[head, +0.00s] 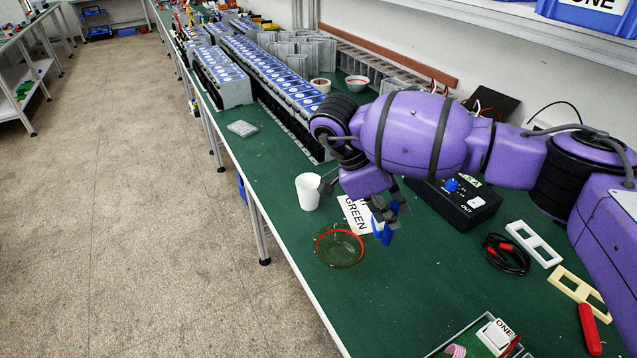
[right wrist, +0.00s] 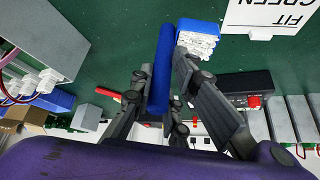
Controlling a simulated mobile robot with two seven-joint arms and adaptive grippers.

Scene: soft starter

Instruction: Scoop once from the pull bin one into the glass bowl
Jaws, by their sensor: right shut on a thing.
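My right gripper (head: 383,208) is shut on a blue scoop (head: 388,232) and holds it above the table, a little right of the glass bowl (head: 339,247). The bowl is clear with a red rim, and no contents can be made out. In the right wrist view the fingers (right wrist: 160,100) close on the scoop's long blue handle (right wrist: 162,65). A blue bin labelled ONE (head: 610,20) is at the top right, cut off by the frame. My left gripper is not in view.
A white cup (head: 308,191) stands just behind the bowl, with a GREEN label sheet (head: 354,213) beside it. A black box with knobs (head: 460,203), a coiled black cable (head: 507,254) and pale plates lie to the right. Green table is clear in front of the bowl.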

